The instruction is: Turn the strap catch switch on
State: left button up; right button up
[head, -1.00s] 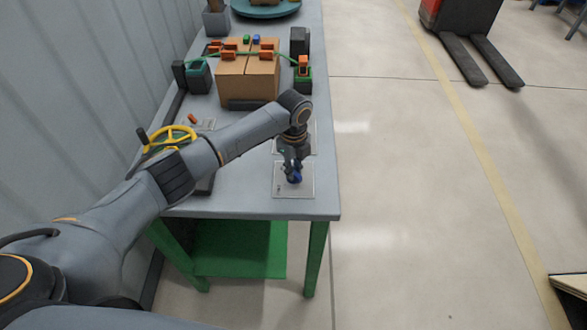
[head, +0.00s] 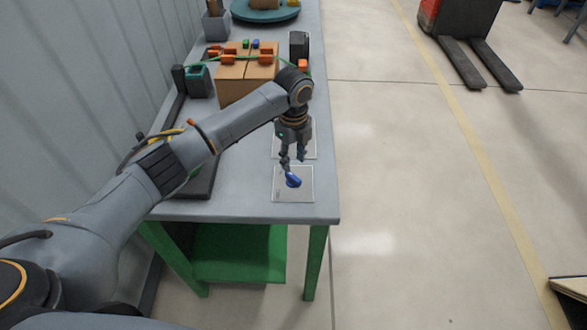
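A blue knob (head: 293,181) sits on a light square plate (head: 307,196) near the front right of the bench. I take it for the switch; its label is too small to read. My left gripper (head: 293,163) is just above and behind the knob, pointing down. Its fingers are spread with nothing between them, and it looks apart from the knob. A second plate (head: 311,149) is partly hidden behind the gripper. My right gripper is not in view.
A cardboard box (head: 231,88) with a green strap and orange clips stands farther back on the bench (head: 240,205). A black device (head: 299,46) stands beside it. My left arm hides most of the yellow wheel. The bench's right edge is close to the plates.

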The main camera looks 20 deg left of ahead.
aim_at(294, 176)
pick_arm(q)
notch_tip(294, 176, up, 5)
jog(key=shift+r, duration=0.1)
dwell(0.5)
